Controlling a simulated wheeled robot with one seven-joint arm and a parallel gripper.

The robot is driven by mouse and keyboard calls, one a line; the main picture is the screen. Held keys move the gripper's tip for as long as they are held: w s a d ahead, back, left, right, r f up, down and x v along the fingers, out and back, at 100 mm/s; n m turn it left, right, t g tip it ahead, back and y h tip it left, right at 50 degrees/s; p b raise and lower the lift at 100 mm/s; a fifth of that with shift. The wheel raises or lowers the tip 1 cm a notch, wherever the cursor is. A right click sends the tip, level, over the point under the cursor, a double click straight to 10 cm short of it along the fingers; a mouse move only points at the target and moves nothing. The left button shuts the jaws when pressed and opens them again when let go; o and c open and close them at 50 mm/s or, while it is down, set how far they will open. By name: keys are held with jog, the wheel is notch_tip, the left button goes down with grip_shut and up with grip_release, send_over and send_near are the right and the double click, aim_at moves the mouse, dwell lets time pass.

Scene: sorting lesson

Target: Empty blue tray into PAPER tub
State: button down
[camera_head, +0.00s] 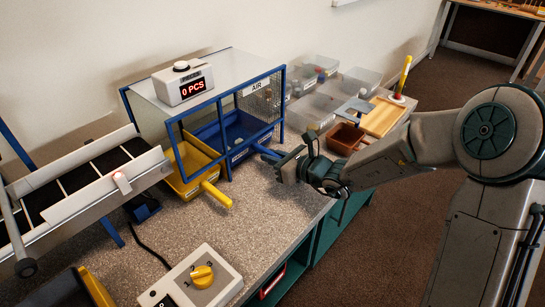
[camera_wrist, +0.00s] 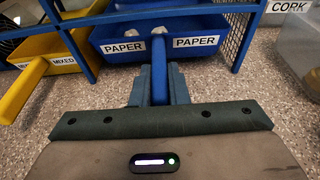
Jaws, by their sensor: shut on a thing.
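The blue tray (camera_head: 228,131) sits inside the blue-framed box, under its right bay. In the wrist view the blue tray (camera_wrist: 205,25) carries two PAPER labels on its front wall, and a few small pale pieces (camera_wrist: 158,31) lie in it. My gripper (camera_head: 282,160) is at the tray's front, shut on its blue handle (camera_wrist: 159,76), which runs between the two fingers. In the head view the fingers hide part of the handle. Clear tubs (camera_head: 318,108) stand at the back right. I cannot tell which one is the PAPER tub.
A yellow tray (camera_head: 192,176) marked MIXED sits left of the blue tray, its handle sticking out. A conveyor (camera_head: 85,185) is at left. A brown box (camera_head: 345,138) and wooden board (camera_head: 384,117) lie beyond my gripper. A dial box (camera_head: 195,277) stands at the front.

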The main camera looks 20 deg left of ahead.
jog(key=shift+r, duration=0.1)
jog(key=f+p+v, duration=0.1)
jog(key=f+v, duration=0.1)
jog(key=v, duration=0.8)
jog(key=d+f+p+v, duration=0.1)
jog(key=f+p+v, duration=0.1)
jog(key=v, duration=0.8)
jog(key=shift+s+d+f, duration=0.2)
jog(key=shift+d+f, duration=0.15)
jog(key=shift+f, duration=0.1)
dwell(0.4)
jog(key=shift+r+p, duration=0.1)
jog(key=shift+p, duration=0.2)
notch_tip(320, 180, up, 6)
jog(key=p, duration=0.5)
